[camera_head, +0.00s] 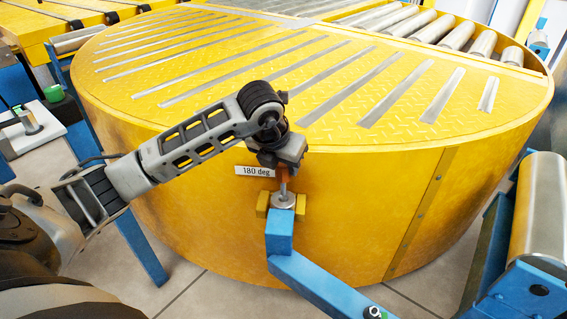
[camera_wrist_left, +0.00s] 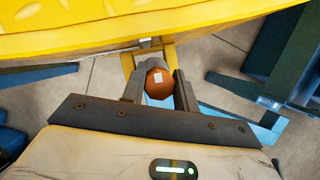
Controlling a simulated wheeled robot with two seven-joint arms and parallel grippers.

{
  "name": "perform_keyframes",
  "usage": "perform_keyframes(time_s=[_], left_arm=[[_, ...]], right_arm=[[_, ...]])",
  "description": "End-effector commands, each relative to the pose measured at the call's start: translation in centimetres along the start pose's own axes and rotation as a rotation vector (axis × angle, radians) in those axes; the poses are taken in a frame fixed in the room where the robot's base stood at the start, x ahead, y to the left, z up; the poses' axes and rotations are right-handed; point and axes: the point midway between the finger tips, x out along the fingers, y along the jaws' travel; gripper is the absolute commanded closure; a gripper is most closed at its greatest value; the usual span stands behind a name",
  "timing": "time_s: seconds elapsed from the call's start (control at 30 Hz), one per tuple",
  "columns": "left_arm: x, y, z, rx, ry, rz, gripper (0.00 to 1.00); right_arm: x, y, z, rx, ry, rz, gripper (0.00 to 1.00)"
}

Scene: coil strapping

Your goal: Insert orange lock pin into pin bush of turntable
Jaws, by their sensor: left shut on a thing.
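My left gripper (camera_head: 286,168) is shut on the orange lock pin (camera_head: 284,176), just in front of the turntable's side. In the left wrist view the pin's round orange head (camera_wrist_left: 159,88) sits between the two dark fingers. Its grey shaft points down toward the round grey pin bush (camera_head: 284,200), between yellow brackets on the turntable (camera_head: 350,210). The shaft's lower end meets the bush in the head view; I cannot tell how deep it sits. My right gripper is out of view.
A blue post and arm (camera_head: 315,282) stand right below the bush. A "180 deg" label (camera_head: 255,171) is on the turntable's side. A roller conveyor (camera_head: 538,220) on a blue frame stands at the right.

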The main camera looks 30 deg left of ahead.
Motion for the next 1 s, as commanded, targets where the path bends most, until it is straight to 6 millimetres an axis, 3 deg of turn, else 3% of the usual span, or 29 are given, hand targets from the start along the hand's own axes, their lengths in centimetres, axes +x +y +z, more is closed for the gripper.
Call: perform_keyframes(time_s=[1.0], left_arm=[[2.4, 0.0, -1.0, 0.000, 0.000, 0.000, 1.00]], right_arm=[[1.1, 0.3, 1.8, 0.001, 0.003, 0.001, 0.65]])
